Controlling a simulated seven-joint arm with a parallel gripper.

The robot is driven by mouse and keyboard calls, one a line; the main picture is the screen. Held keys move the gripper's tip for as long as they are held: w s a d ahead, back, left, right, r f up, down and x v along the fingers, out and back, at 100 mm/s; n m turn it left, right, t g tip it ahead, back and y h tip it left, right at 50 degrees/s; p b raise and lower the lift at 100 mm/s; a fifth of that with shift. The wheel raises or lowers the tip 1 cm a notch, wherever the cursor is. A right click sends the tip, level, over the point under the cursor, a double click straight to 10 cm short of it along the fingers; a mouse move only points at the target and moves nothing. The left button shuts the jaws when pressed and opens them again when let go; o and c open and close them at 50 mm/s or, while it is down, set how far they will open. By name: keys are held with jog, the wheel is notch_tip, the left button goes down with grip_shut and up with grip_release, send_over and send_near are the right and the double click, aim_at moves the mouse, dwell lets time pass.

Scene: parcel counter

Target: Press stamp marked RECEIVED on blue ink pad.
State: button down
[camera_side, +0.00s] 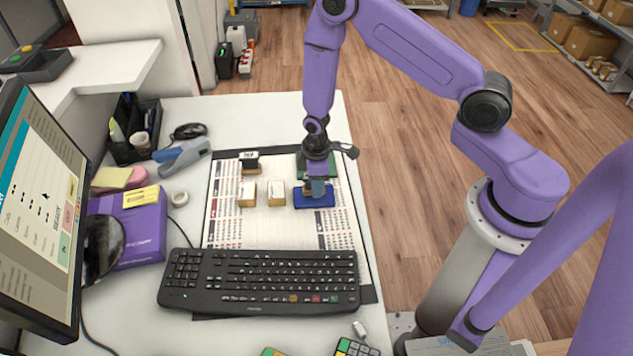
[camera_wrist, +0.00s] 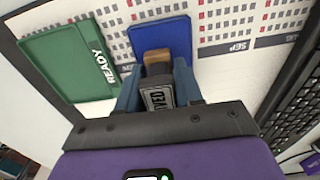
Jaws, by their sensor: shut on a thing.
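My gripper (camera_wrist: 157,90) is shut on a stamp (camera_wrist: 157,98) with a wooden base and a dark top. Its label shows only in part, with letters like "VED", and the rest is hidden. The blue ink pad (camera_wrist: 163,28) lies under the held stamp, whose wooden base overlaps the pad's near part in the wrist view. In the side view my gripper (camera_side: 317,184) is low over the blue pad (camera_side: 313,202). I cannot tell whether the stamp touches the pad.
A green pad marked READY (camera_wrist: 70,62) lies beside the blue one. Two wooden stamps (camera_side: 247,195) (camera_side: 277,194) and a dark-topped stamp (camera_side: 249,161) stand left on the calendar mat (camera_side: 265,230). A keyboard (camera_side: 262,280) lies in front; a stapler (camera_side: 183,156) is at left.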

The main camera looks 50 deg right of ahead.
jog(key=shift+f, duration=0.25)
dwell(0.3)
jog(key=shift+r, duration=0.1)
jog(key=shift+r, duration=2.95)
